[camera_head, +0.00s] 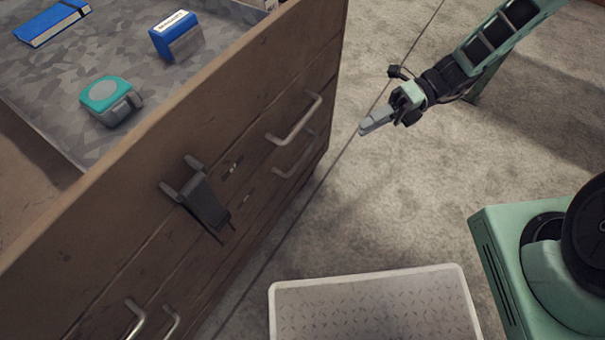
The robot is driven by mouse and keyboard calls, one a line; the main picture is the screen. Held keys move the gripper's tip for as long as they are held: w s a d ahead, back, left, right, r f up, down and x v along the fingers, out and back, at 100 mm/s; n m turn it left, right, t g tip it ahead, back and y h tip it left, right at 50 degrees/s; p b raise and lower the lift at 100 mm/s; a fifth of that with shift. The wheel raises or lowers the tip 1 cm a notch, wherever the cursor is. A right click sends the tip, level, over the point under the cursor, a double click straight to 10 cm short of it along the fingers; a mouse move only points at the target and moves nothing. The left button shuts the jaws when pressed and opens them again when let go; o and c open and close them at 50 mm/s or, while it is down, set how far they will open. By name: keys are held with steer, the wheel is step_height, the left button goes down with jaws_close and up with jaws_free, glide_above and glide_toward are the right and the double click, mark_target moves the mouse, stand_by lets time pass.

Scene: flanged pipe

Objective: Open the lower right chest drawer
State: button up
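A brown wooden chest (80,255) fills the left side, with drawer fronts facing right. On its right part are two metal bar handles, an upper one (296,121) and a lower one (297,158). The lower right drawer looks flush with the front. My gripper (364,130) is in the air to the right of these handles, apart from them and pointing left. Its grey fingers look close together, but the angle does not show whether there is a gap. Nothing shows in it.
A dark bracket (207,207) sticks out of the chest's front. On top lie a teal tape measure (106,94), a blue box (174,32) and a blue notebook (51,24). A metal-topped platform (375,305) stands on the floor below.

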mark_target(302, 157)
step_height(302, 157, down, 9)
steer(key=w+d+m+t+y+b, duration=0.2)
steer(key=m+t+y+b, duration=0.1)
steer(key=m, duration=0.4)
steer(key=shift+s+a+f+b, duration=0.4)
steer(key=shift+a+b, duration=0.45)
steer(key=shift+a, duration=1.95)
steer(key=shift+s+a+f+b, duration=0.35)
steer(key=shift+a+b, duration=0.45)
steer(key=shift+a, duration=2)
steer(key=shift+s+a+f+b, duration=0.4)
steer(key=shift+a+b, duration=0.45)
steer(key=shift+a, duration=1.95)
jaws_close()
